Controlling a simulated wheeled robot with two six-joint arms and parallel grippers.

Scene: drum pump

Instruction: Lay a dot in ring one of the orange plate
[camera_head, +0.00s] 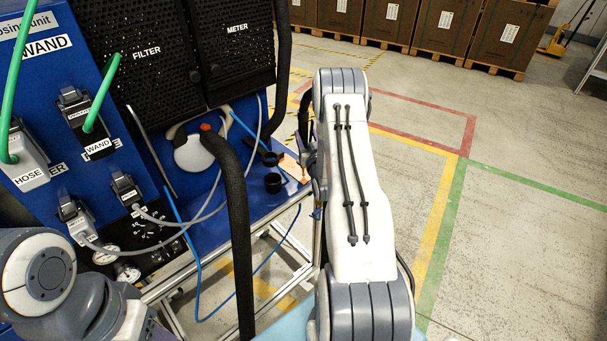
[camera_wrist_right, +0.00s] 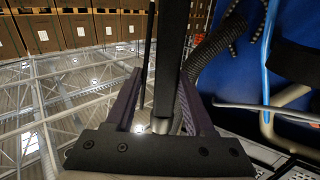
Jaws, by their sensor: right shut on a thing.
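The orange plate (camera_head: 291,167) lies on the blue table, partly hidden by my right arm. Its rings and any dots on it are too small to make out. My right gripper (camera_wrist_right: 162,80) is shut on a long black bar-like thing (camera_wrist_right: 168,60), probably the wand, with a metal piece low between the fingers. In the head view the right gripper (camera_head: 313,168) is at the table's right edge beside the plate, mostly hidden behind my arm. My left arm shows at the lower left, but its gripper is not visible.
Black cups (camera_head: 272,182) stand left of the plate. A thick black hose (camera_head: 238,230) hangs in front of the blue table (camera_head: 215,240). The blue dosing unit (camera_head: 90,60) with green and grey hoses fills the left. Open floor lies to the right, with boxes (camera_head: 450,25) behind.

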